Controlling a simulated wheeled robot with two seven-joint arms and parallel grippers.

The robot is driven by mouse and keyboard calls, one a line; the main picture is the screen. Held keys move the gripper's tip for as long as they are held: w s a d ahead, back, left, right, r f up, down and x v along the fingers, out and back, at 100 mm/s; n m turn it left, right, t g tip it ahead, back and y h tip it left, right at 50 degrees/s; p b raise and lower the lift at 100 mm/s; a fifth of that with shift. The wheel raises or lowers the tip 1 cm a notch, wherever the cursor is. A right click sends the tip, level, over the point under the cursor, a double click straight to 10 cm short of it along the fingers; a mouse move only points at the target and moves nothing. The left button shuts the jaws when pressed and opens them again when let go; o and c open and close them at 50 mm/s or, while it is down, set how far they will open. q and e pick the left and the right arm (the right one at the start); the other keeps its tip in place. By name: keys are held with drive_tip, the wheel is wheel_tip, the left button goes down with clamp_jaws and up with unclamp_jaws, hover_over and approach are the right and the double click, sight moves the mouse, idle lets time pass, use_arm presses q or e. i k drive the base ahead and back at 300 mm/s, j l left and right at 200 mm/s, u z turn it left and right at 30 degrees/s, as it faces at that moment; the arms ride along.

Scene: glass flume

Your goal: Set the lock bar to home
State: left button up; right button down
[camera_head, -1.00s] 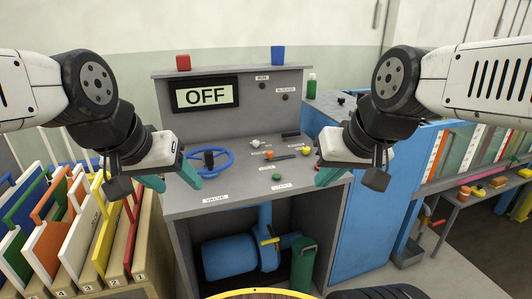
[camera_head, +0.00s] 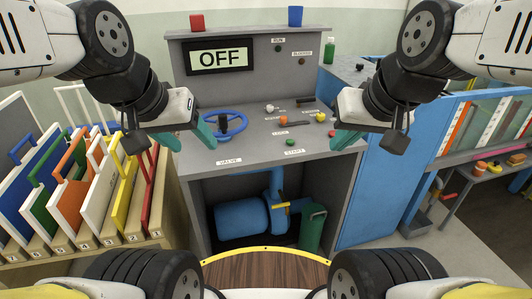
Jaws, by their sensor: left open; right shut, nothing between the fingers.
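Which of these is the lock bar I cannot tell; the small labels are unreadable. My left gripper (camera_head: 187,140) is open and empty, in front of the console's left side. My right gripper (camera_head: 346,140) is shut and empty, at the right of the console top, apart from the controls.
A rack (camera_head: 100,243) of numbered coloured boards stands at the left. A blue cabinet (camera_head: 385,190) adjoins the console's right side, with a shelf of panels further right. A blue tank (camera_head: 242,217) and a green cylinder (camera_head: 312,228) sit under the console.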

sight(284, 119)
drive_tip(key=i+l+u, duration=0.15)
drive_tip(key=i, duration=0.95)
